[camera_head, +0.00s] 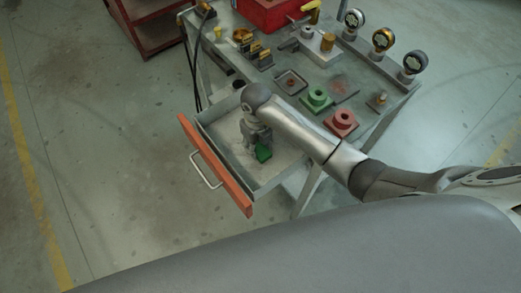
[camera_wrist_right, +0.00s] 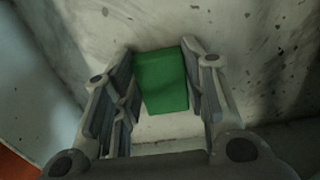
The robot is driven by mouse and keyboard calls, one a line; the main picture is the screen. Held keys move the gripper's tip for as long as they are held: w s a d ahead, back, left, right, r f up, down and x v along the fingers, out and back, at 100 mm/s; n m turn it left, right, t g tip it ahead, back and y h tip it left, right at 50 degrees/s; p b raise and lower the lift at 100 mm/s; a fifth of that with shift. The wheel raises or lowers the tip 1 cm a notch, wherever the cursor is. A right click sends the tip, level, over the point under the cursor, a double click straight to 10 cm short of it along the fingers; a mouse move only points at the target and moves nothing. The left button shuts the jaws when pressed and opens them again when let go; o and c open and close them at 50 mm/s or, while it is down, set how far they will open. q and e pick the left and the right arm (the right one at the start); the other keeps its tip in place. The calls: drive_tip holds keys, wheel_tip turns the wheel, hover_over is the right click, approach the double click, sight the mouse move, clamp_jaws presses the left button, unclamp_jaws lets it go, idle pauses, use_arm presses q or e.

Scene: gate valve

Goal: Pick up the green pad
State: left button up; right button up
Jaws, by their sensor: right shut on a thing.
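The green pad (camera_head: 263,154) is a small green block inside the open drawer (camera_head: 215,132) of the workbench. In the right wrist view the green pad (camera_wrist_right: 162,80) sits between the two fingers of my right gripper (camera_wrist_right: 160,95). My right gripper (camera_head: 259,145) reaches down into the drawer and is shut on the pad. I cannot tell whether the pad still touches the drawer floor. My left gripper is not in view.
The drawer has an orange front (camera_head: 222,172) with a metal handle (camera_head: 205,170). On the bench top (camera_head: 345,87) stand a green flanged part (camera_head: 318,98), a red flanged part (camera_head: 342,122), several gauges (camera_head: 383,39) and a red box (camera_head: 268,12). A red cabinet (camera_head: 150,25) stands behind at the left.

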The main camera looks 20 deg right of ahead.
sight(258, 146)
drive_tip(key=shift+w+r, duration=0.1)
drive_tip(key=shift+r, duration=0.3)
wheel_tip(258, 146, up, 3)
drive_tip(key=shift+f, duration=0.15)
drive_tip(key=s+r, duration=0.4)
drive_tip(key=shift+s+r, duration=0.2)
drive_tip(key=shift+r, duration=0.2)
drive_tip(key=s+r, duration=0.4)
drive_tip(key=s, duration=0.5)
drive_tip(key=shift+s+a+r, duration=0.15)
drive_tip(key=shift+s+r, duration=0.25)
